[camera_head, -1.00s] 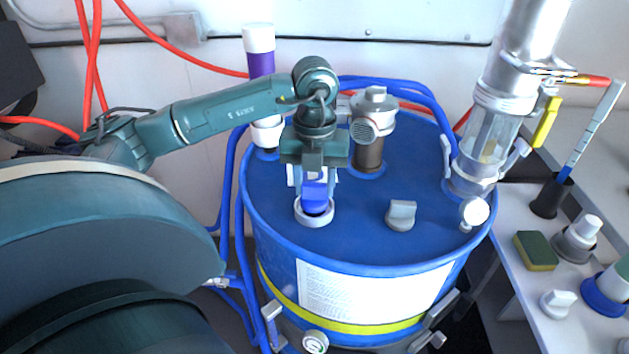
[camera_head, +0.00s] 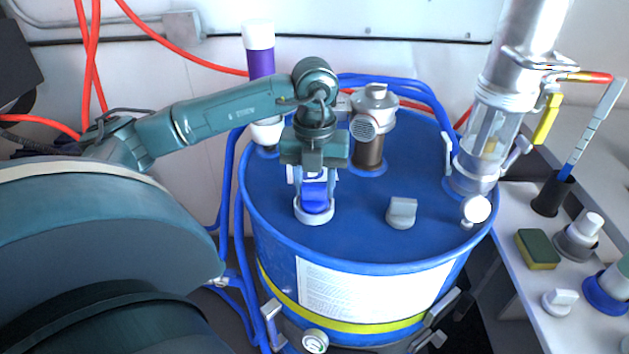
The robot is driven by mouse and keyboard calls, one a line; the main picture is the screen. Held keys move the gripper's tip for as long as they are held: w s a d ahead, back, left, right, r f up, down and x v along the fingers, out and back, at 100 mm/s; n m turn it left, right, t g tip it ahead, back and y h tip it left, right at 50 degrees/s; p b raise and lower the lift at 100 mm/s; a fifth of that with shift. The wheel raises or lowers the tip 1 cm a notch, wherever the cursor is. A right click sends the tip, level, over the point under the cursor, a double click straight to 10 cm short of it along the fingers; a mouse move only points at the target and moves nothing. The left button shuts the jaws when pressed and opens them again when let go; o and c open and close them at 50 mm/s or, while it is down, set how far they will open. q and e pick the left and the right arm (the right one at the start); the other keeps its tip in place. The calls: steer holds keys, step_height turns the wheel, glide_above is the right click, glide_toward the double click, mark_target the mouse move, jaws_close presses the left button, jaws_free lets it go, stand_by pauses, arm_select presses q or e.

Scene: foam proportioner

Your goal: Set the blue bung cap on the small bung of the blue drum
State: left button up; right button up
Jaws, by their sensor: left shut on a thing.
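The blue drum (camera_head: 350,243) stands upright in the middle of the view. My left gripper (camera_head: 314,190) points down over the near left of its lid and is shut on the blue bung cap (camera_head: 315,199). The cap is at the pale ring of the small bung (camera_head: 314,215). The ring shows around the cap's lower part; I cannot tell whether the cap is fully seated. My right gripper is not in view.
A grey-capped bung (camera_head: 402,213) sits right of the gripper. A brown-necked fitting (camera_head: 370,140) and a clear cylinder (camera_head: 488,140) rise from the lid. A purple tube (camera_head: 260,62) stands behind. A side shelf (camera_head: 520,275) holds a sponge (camera_head: 537,249) and small parts.

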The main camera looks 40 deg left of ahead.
arm_select(q)
steer(key=shift+f, duration=0.25)
steer(key=o, duration=0.7)
